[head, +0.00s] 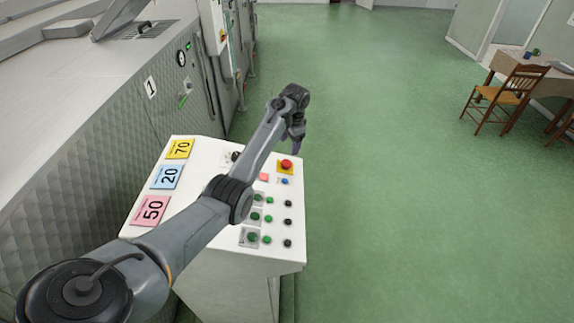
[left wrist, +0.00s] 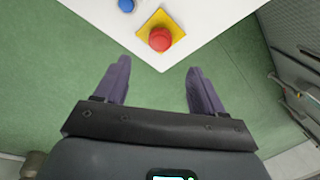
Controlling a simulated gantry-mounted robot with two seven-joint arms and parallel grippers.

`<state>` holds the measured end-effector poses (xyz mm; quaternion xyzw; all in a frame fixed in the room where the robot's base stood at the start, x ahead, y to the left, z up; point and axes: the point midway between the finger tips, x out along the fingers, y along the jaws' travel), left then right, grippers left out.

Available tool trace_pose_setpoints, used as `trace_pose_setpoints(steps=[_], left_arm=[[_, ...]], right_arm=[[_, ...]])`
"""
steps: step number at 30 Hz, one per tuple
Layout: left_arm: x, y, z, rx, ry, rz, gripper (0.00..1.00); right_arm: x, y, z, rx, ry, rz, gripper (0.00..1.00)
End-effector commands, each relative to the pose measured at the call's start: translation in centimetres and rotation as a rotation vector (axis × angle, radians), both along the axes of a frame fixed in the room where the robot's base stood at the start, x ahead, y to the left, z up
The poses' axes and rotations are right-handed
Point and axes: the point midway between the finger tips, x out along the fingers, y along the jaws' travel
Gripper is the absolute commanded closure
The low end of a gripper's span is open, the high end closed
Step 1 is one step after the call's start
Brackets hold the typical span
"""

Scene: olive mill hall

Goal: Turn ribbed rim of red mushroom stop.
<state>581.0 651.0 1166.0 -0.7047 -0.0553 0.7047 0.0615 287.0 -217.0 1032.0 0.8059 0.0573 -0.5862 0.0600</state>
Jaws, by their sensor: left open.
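The red mushroom stop (head: 286,164) sits on a yellow square plate at the far right corner of the white control console (head: 205,205). In the left wrist view the red mushroom stop (left wrist: 160,39) shows from above on its yellow plate (left wrist: 168,22), near the console corner. My left gripper (head: 296,147) hangs just beyond the stop in the head view. In the left wrist view its two purple fingers (left wrist: 157,84) are spread wide with nothing between them, pointing toward the stop and apart from it. The ribs on the rim are too small to make out. My right gripper is not in view.
A blue button (head: 285,181) is beside the stop, and several green and black buttons (head: 268,218) are nearer. Number cards (head: 165,176) lie on the console's left. Mill machinery (head: 100,85) stands at left. Green floor (head: 400,200) is clear; a chair (head: 497,95) stands far right.

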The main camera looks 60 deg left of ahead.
Motion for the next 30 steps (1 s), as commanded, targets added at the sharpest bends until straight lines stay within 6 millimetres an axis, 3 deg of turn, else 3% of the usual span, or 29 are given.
trace_pose_setpoints(steps=[5, 21, 30], left_arm=[[0.0, 0.4, -1.1, -0.01, 0.002, 0.0, 0.31], [0.0, 1.6, -9.1, -0.009, 0.001, 0.001, 0.31], [0.0, 1.9, -10.4, -0.006, -0.001, 0.001, 0.31]], right_arm=[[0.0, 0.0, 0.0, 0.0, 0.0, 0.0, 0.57], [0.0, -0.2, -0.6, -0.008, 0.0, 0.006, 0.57], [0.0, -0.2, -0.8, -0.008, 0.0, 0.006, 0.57]])
